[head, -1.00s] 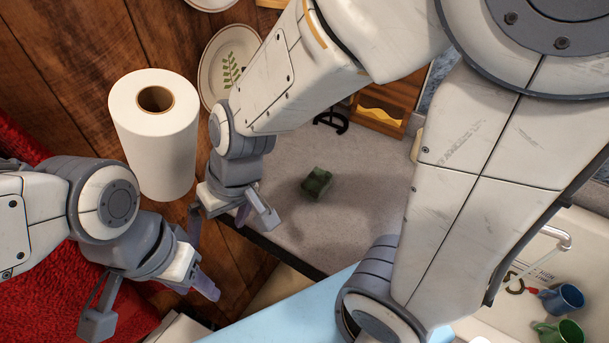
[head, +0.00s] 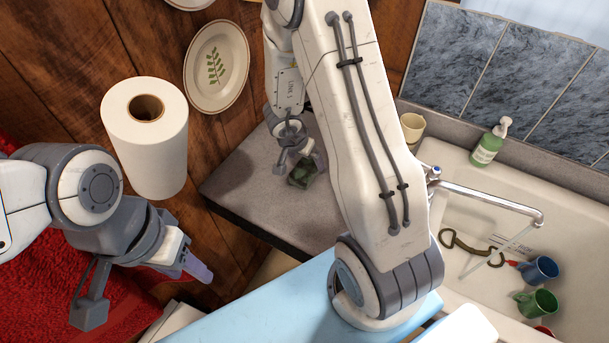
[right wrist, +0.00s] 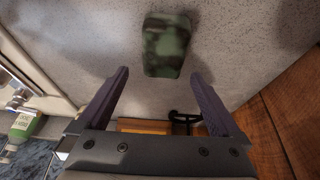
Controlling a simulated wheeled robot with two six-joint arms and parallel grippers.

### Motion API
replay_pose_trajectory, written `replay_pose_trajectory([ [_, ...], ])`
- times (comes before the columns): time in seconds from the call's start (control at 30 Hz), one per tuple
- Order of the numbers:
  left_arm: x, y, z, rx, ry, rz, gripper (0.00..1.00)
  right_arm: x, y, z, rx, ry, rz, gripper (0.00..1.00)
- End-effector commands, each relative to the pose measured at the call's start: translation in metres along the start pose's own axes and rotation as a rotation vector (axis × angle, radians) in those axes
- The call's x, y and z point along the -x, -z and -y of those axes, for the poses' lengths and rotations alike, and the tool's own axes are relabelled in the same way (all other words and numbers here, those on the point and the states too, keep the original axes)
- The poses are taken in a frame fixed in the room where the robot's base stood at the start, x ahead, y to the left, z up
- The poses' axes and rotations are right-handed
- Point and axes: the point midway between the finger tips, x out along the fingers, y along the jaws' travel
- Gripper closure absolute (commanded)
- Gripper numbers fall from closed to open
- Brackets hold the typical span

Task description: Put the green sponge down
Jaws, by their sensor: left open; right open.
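The green sponge (head: 302,175), a small block with dark mottling, rests on the grey countertop (head: 250,180). My right gripper (head: 298,164) is open just above and beside it. In the right wrist view the sponge (right wrist: 167,45) lies beyond the tips of the open jaws (right wrist: 160,80), with nothing held between them. It looks apart from both fingers. My left gripper (head: 143,288) is open and empty at the lower left, away from the counter, above the red cloth.
A paper towel roll (head: 165,150) stands left of the counter. A leaf-pattern plate (head: 235,70) is against the wood wall. To the right are a cup (head: 412,128), soap bottle (head: 488,145), tap (head: 490,200), and a sink with a blue mug (head: 540,269) and green mug (head: 537,302).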

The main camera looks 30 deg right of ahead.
Motion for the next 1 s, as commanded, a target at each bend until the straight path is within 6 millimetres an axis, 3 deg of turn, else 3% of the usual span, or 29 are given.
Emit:
replay_pose_trajectory([
  [0.5, -0.026, -0.001, 0.002, 0.005, 0.000, 0.000, 0.50, -0.060, 0.003, 0.004, 0.002, 0.002, 0.001, 0.00],
  [0.77, -0.026, -0.001, 0.002, 0.005, 0.000, 0.000, 0.50, -0.061, 0.005, 0.004, 0.001, 0.003, 0.001, 0.00],
  [0.8, -0.026, -0.001, 0.002, 0.005, 0.000, 0.000, 0.50, -0.061, 0.005, 0.004, 0.001, 0.003, 0.001, 0.04],
  [0.93, -0.026, -0.001, 0.002, 0.005, 0.000, 0.000, 0.50, -0.061, 0.004, 0.004, 0.001, 0.003, 0.001, 0.54],
  [1.0, -0.026, -0.001, 0.002, 0.005, 0.000, 0.000, 0.50, -0.061, 0.004, 0.004, 0.001, 0.003, 0.001, 0.55],
])
